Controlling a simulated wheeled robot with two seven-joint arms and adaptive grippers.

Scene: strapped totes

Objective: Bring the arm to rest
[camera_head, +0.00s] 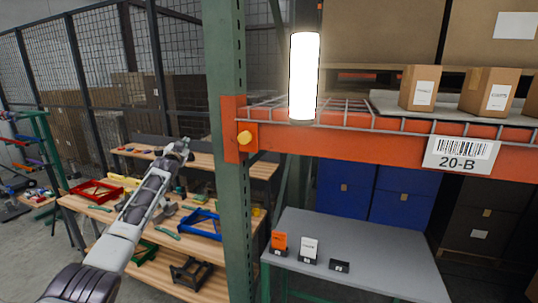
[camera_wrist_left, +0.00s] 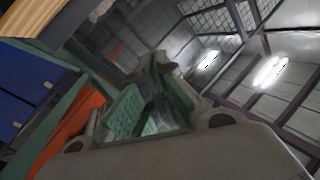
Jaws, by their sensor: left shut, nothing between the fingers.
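My left arm reaches up from the lower left in the head view, and my left gripper (camera_head: 183,147) is at its end. The gripper is shut and empty, raised in front of the wooden workbench (camera_head: 95,208) and to the left of the green rack post. In the left wrist view the gripper's fingers (camera_wrist_left: 158,68) point up towards the ceiling, with nothing between them. My right gripper is not in view.
The green upright post (camera_head: 233,190) and orange shelf beam (camera_head: 370,147) stand close to the right of my left gripper. A grey table (camera_head: 390,262) with small cards is below the beam.

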